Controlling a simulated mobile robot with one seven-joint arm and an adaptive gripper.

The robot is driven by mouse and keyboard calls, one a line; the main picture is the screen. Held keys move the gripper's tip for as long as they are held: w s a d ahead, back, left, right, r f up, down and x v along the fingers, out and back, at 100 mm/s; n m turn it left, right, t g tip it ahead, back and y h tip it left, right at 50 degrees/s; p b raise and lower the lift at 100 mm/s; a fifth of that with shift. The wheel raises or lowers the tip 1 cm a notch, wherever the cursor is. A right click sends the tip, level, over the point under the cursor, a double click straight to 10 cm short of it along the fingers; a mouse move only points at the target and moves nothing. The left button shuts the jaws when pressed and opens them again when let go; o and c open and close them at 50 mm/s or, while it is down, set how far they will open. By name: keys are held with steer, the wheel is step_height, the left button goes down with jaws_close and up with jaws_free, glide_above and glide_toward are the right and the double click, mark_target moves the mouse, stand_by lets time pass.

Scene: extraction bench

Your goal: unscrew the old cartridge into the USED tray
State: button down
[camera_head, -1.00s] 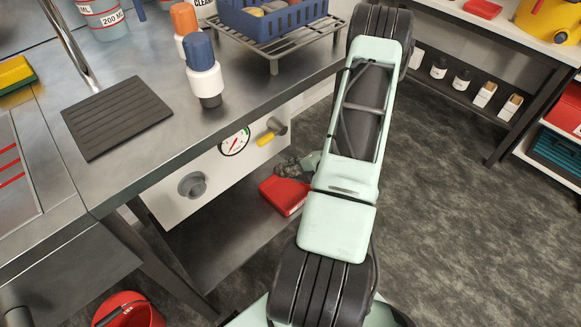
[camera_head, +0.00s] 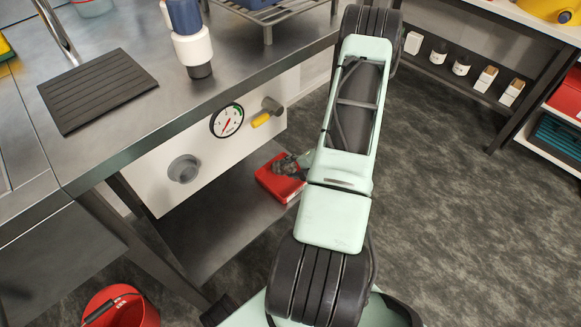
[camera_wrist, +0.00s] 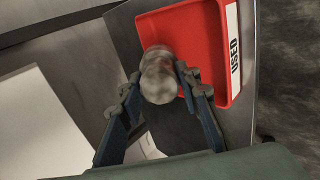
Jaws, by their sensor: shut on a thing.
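The red USED tray (camera_head: 273,190) lies on the bench's lower shelf, below the white panel. In the wrist view the tray (camera_wrist: 182,22) shows its white USED label on the right rim. My gripper (camera_head: 289,166) is at the tray, partly hidden by my arm in the head view. In the wrist view my gripper (camera_wrist: 161,84) is shut on the old cartridge (camera_wrist: 158,66), a mottled grey-white rounded piece. The cartridge overlaps the tray's lower left part in that view. I cannot tell its height above the tray floor. A grey round fitting (camera_head: 184,168) sits on the panel.
The panel also carries a gauge (camera_head: 227,120) and a yellow-handled valve (camera_head: 262,120). The bench top (camera_head: 130,125) overhangs the shelf, with a blue-and-white cartridge (camera_head: 190,40) near its edge. A red bucket (camera_head: 135,312) stands at the lower left.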

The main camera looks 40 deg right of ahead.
steer(key=shift+f+b, duration=0.6)
steer(key=shift+f, duration=0.15)
steer(key=c, duration=1.4)
jaws_free()
steer(key=shift+o, duration=0.2)
steer(key=v, duration=1.2)
steer(key=shift+r, duration=0.15)
